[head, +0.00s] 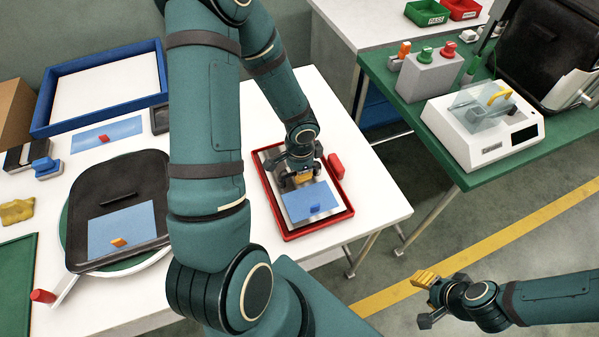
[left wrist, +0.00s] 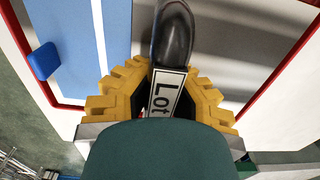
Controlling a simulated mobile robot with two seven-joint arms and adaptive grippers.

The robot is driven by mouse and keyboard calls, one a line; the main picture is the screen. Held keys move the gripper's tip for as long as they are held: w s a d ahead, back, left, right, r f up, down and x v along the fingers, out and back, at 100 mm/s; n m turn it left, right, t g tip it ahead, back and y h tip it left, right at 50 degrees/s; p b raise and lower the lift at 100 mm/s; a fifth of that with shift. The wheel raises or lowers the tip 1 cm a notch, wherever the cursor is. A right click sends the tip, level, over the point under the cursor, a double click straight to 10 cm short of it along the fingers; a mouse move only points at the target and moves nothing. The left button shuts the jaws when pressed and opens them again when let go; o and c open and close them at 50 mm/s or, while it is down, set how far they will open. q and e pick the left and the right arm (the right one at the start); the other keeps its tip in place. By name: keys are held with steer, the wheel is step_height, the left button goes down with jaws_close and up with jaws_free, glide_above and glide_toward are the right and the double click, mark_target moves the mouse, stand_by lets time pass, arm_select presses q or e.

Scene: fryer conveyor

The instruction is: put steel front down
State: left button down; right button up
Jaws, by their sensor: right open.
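The steel front (head: 292,207) is a grey metal plate with a blue film (head: 313,200) over its near part and a small blue tab. It lies over the red-rimmed tray (head: 347,209) on the white table; I cannot tell if it touches the tray's bottom. My left gripper (head: 303,178) is over its far part. In the left wrist view, the yellow fingers of my left gripper (left wrist: 168,90) close on both sides of the dark handle (left wrist: 172,38), with a "Lot" label (left wrist: 165,94) between them. My right gripper (head: 428,298) is open and empty, over the floor.
A black panel (head: 120,195) with a blue film lies on a round green-and-white stand at left. A blue-rimmed tray (head: 100,83) is behind. A red object (head: 336,165) sits by the red tray's right edge. A green table (head: 480,150) with a white device (head: 482,125) stands right.

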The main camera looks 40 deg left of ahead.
arm_select(q)
steer(key=c, duration=1.1)
jaws_free()
steer(key=shift+c, duration=0.2)
steer(key=shift+r, duration=0.15)
step_height(320, 180, up, 12)
steer(key=p, duration=0.4)
steer(key=shift+d+p, duration=0.1)
steer(key=shift+p, duration=0.2)
steer(key=shift+s, duration=0.1)
